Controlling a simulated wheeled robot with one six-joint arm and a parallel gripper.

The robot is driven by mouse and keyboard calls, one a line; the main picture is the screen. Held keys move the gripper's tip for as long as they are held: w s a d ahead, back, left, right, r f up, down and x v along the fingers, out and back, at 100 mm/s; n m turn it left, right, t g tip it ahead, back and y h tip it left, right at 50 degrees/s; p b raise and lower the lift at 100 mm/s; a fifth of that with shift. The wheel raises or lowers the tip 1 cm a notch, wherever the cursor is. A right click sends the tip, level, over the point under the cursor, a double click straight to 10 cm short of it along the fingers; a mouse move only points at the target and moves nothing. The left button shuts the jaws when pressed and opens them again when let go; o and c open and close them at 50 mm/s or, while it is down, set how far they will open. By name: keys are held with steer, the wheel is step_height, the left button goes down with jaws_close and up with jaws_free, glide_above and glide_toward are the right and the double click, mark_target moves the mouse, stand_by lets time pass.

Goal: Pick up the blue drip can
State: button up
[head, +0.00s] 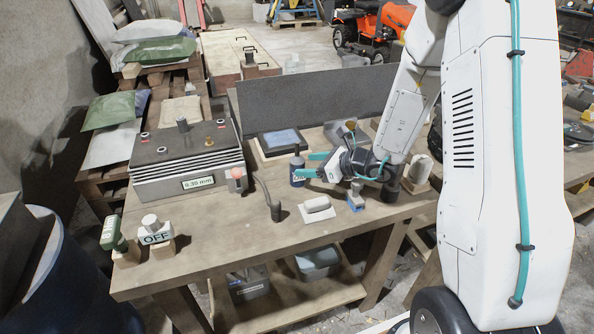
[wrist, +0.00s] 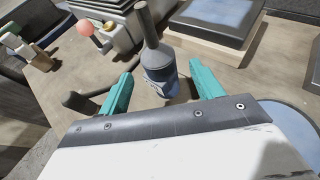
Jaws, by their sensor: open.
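The blue drip can (head: 297,172) stands upright on the wooden bench, in front of the blue-topped plate. In the wrist view the can (wrist: 159,72) shows a dark blue body with a pale label and a long grey neck pointing up. My gripper (head: 309,164) is open and empty, its teal fingers pointing left at the can. In the wrist view my gripper (wrist: 163,78) has one finger on each side of the can, with gaps on both sides. The can's lower part sits near the fingertips; I cannot tell how far it is between them.
A dark-framed plate with a blue top (head: 281,141) lies behind the can. A grey machine with a 0.30 mm label (head: 187,165) is at left. A bent grey tool (head: 275,209) and a white-topped block (head: 317,209) stand in front. The front bench is fairly clear.

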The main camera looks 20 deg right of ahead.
mark_target(295, 164)
steer(key=shift+x, duration=2.8)
steer(key=shift+s, duration=0.1)
steer(key=c, duration=1.2)
steer(key=shift+c, duration=0.4)
steer(key=shift+r, duration=0.1)
